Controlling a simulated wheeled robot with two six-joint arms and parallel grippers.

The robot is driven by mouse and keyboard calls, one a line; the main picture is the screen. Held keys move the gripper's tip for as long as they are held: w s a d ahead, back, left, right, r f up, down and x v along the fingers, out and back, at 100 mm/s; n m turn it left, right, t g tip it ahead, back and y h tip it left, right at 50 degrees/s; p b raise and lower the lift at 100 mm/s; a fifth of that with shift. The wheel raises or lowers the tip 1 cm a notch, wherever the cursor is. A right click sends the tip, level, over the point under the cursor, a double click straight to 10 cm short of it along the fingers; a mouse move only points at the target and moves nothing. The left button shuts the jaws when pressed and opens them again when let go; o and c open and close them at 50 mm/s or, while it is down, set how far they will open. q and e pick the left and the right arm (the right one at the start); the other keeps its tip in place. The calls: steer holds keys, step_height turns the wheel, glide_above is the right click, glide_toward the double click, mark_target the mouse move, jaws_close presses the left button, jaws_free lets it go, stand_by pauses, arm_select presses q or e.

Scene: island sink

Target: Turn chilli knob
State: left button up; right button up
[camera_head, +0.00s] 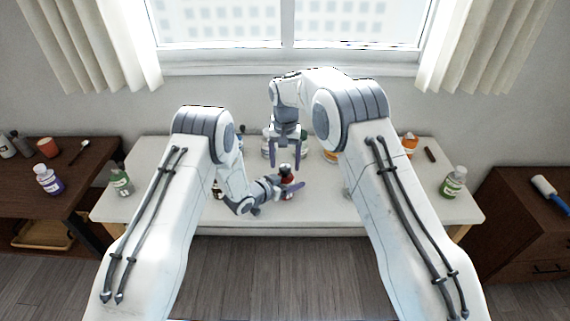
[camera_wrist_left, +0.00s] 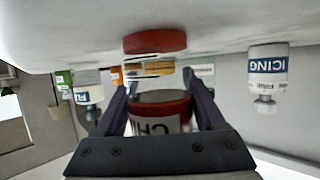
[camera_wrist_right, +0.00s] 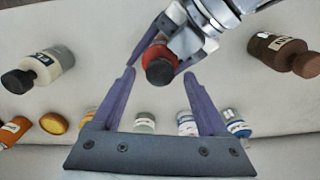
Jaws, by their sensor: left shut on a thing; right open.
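The red chilli jar (camera_head: 287,190) is held by my left gripper (camera_head: 282,188). Its partly hidden label reads "CHI" in the left wrist view (camera_wrist_left: 150,124), where the jar sits between the fingers of the left gripper (camera_wrist_left: 160,88). A gap shows between jar and table there. The jar's dark knob (camera_wrist_right: 160,72) points toward the right wrist camera. My right gripper (camera_wrist_right: 159,76) is open above the jar. Its fingertips lie on either side of the knob in the picture, without visible contact. The right gripper also shows in the head view (camera_head: 285,163), pointing down.
The white table (camera_head: 320,212) has a clear front strip. A green-labelled bottle (camera_head: 121,181) stands at its left, another bottle (camera_head: 453,182) at its right. An icing jar (camera_wrist_left: 267,72) and a brown jar (camera_wrist_right: 280,52) stand nearby. A red disc shape (camera_wrist_left: 155,41) lies near the tabletop, unclear what.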

mark_target(285, 167)
steer(key=shift+f, duration=0.6)
jaws_close()
steer(key=m, duration=0.5)
steer(key=shift+m, duration=0.3)
jaws_free()
steer(key=shift+r, duration=0.1)
step_height(285, 167, up, 12)
